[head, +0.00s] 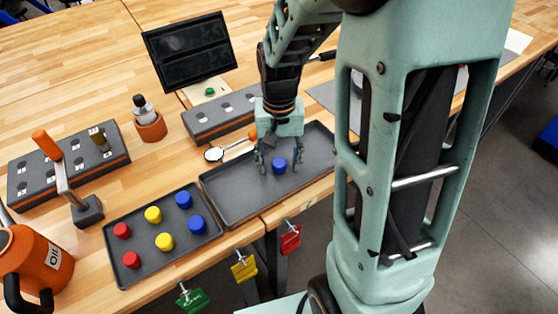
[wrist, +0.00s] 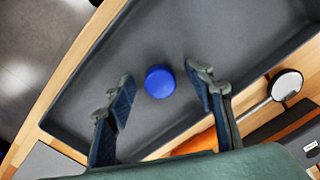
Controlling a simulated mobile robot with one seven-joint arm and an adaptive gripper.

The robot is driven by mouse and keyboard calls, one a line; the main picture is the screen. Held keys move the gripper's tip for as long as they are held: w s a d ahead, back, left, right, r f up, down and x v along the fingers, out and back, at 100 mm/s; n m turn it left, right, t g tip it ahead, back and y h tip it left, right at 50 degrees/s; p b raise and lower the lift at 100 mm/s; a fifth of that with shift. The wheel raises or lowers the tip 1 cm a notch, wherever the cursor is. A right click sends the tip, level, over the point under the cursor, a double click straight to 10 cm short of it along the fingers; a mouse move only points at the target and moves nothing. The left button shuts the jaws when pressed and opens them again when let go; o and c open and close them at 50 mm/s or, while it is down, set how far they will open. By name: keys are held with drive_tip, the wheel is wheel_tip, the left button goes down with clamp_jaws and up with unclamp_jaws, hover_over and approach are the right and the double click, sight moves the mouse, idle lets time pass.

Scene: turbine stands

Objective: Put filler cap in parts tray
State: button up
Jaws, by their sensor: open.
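A blue cap (head: 280,166) stands on the floor of a larger dark grey tray (head: 228,199), which holds nothing else that I can see. My gripper (head: 278,169) is open above this tray, with one finger on each side of the cap. In the wrist view the blue cap (wrist: 159,82) lies between the spread fingertips (wrist: 160,75), with a gap on both sides. The tray (wrist: 225,32) fills much of that view. A smaller grey tray (head: 146,272) to the left holds several red, yellow and blue caps.
A round inspection mirror (head: 214,154) with an orange handle lies behind the larger tray, near a grey socket block (head: 205,125). An orange jug (head: 35,262) stands at the left. Red (head: 290,238), yellow (head: 244,268) and green (head: 192,298) tags hang at the bench's front edge.

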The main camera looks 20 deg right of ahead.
sight(279, 162)
drive_tip(key=shift+r+p, duration=2.8)
drive_tip(key=shift+r, duration=0.75)
drive_tip(key=shift+w, duration=0.1)
